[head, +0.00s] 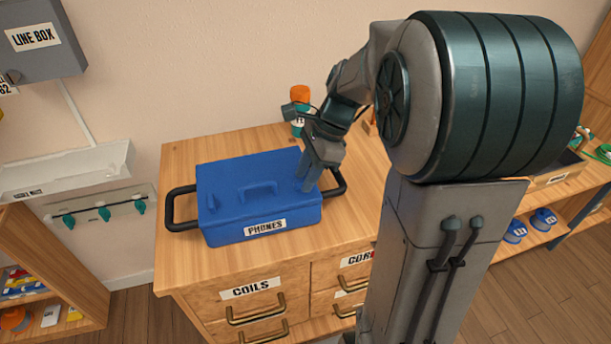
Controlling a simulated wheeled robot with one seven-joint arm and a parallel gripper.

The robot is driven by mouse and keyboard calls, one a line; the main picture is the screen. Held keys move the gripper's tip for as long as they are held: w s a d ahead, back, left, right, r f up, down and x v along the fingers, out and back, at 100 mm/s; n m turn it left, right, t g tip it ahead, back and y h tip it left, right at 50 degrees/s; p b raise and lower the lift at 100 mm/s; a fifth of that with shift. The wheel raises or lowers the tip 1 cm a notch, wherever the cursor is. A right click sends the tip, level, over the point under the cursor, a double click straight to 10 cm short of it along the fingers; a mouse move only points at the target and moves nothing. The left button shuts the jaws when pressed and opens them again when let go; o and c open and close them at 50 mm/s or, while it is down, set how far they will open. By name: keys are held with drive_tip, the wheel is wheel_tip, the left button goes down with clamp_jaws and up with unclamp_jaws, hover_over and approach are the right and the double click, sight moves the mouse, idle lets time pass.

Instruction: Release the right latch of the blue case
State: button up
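The blue case (225,215) lies closed on the wooden cabinet, with a "PHONES" label on its front and a black side handle at each end. A small raised blue latch (212,203) shows at the left of its lid, and a blue handle is in the middle. My gripper (309,184) points down at the right part of the lid, by the right handle. Its fingertips are at or just above the lid; I cannot tell if they touch. The right latch is hidden or too small to make out beside the fingers. The finger gap is unclear.
An orange and teal item (299,95) stands behind my gripper. A grey line box (38,42) and a hook rail (103,209) are on the wall at left. Shelves stand on both sides.

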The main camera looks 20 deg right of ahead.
drive_tip(key=shift+a+f, duration=0.1)
drive_tip(key=shift+f, duration=0.15)
clamp_jaws()
